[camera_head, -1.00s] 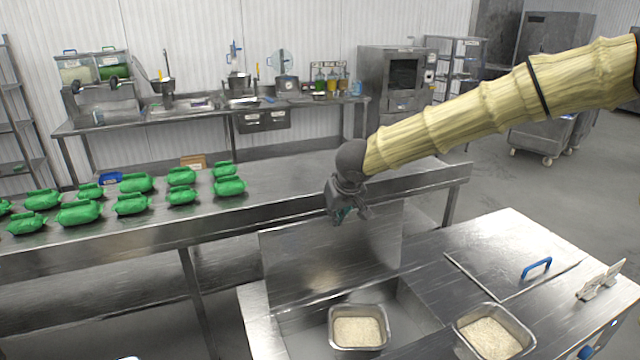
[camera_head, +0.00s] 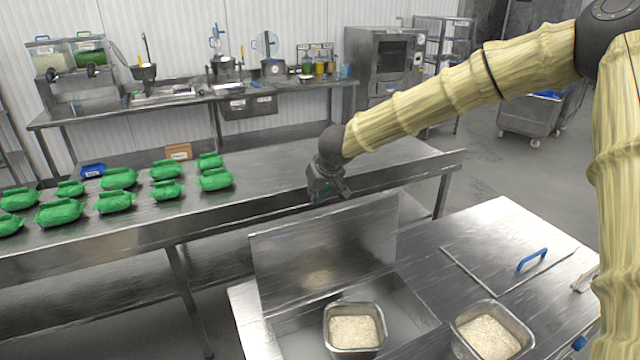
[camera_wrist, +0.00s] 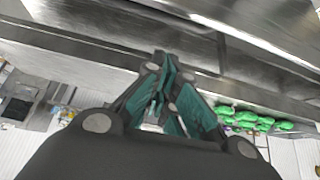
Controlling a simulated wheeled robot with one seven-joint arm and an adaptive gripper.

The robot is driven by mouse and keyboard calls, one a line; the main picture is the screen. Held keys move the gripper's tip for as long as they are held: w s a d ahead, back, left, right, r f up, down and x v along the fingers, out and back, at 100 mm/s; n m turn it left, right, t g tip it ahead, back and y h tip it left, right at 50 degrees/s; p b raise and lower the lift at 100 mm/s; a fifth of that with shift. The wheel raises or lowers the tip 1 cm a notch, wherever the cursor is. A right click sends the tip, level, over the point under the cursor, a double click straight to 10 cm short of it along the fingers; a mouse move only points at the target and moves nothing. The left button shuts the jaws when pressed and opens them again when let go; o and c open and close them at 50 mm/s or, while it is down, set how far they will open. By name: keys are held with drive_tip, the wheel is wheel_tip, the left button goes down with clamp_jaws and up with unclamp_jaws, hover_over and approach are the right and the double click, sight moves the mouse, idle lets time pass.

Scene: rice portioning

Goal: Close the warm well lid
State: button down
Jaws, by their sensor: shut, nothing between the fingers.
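The warm well lid (camera_head: 330,240) is a flat steel panel standing upright, tilted, at the back edge of the open well (camera_head: 400,310). A steel pan of rice (camera_head: 355,328) sits in the well opening. My gripper (camera_head: 327,196) is above and behind the lid's top edge, apart from it as far as I can tell, over the near edge of the long table. In the wrist view my gripper (camera_wrist: 165,110) has its teal-padded fingers together and holds nothing. Any handle on the lid is hidden.
A second rice pan (camera_head: 490,332) stands right of the well. A shut lid with a blue handle (camera_head: 532,260) lies farther right. Several green bags (camera_head: 118,178) lie on the long steel table (camera_head: 265,180) behind. A sink bench stands at the back wall.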

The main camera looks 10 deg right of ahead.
drive_tip(key=s+f, duration=0.1)
drive_tip(key=s+p, duration=0.1)
drive_tip(key=shift+s+d+f, duration=0.2)
drive_tip(key=shift+s+f, duration=0.1)
drive_tip(key=shift+f, duration=0.1)
idle(0.5)
